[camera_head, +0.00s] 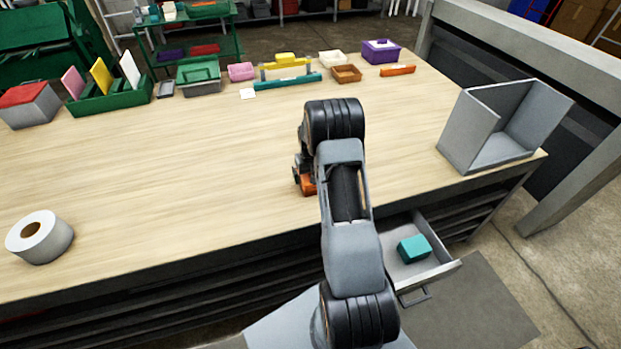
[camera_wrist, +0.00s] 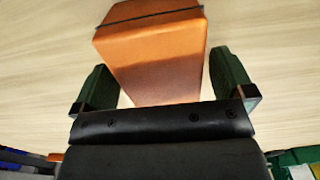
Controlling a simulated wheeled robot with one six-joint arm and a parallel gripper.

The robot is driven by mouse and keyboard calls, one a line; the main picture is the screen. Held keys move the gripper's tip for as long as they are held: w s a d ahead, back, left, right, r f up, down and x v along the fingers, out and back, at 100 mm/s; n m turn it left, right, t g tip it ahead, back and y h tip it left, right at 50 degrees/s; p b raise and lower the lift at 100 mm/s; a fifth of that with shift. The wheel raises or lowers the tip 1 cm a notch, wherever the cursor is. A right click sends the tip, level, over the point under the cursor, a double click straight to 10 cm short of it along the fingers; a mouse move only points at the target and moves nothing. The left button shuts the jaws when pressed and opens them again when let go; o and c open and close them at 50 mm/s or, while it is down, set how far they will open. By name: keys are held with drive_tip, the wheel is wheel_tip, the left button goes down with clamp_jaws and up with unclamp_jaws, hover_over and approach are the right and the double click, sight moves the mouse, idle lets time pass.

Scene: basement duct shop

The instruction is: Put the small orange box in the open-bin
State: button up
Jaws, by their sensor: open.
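The small orange box (camera_wrist: 152,55) stands on the wooden tabletop and fills the middle of the wrist view. A thin dark line crosses its far end. My gripper (camera_wrist: 163,88) is open, with one dark green finger on each side of the box and visible gaps between. In the head view the orange box (camera_head: 308,186) shows only partly beside my arm, which hides most of the gripper. The open-bin (camera_head: 470,126), a grey box with an open top and a low front, stands at the right end of the table. It looks empty.
A paper roll (camera_head: 40,237) lies at the left front. An open drawer (camera_head: 432,266) at the front right holds a teal block (camera_head: 414,248). Several containers, including a purple box (camera_head: 381,51), line the back edge. The tabletop between the box and the bin is clear.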

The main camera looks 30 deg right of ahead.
drive_tip(key=shift+f, duration=0.7)
drive_tip(key=shift+r, duration=0.1)
drive_tip(key=c, duration=1)
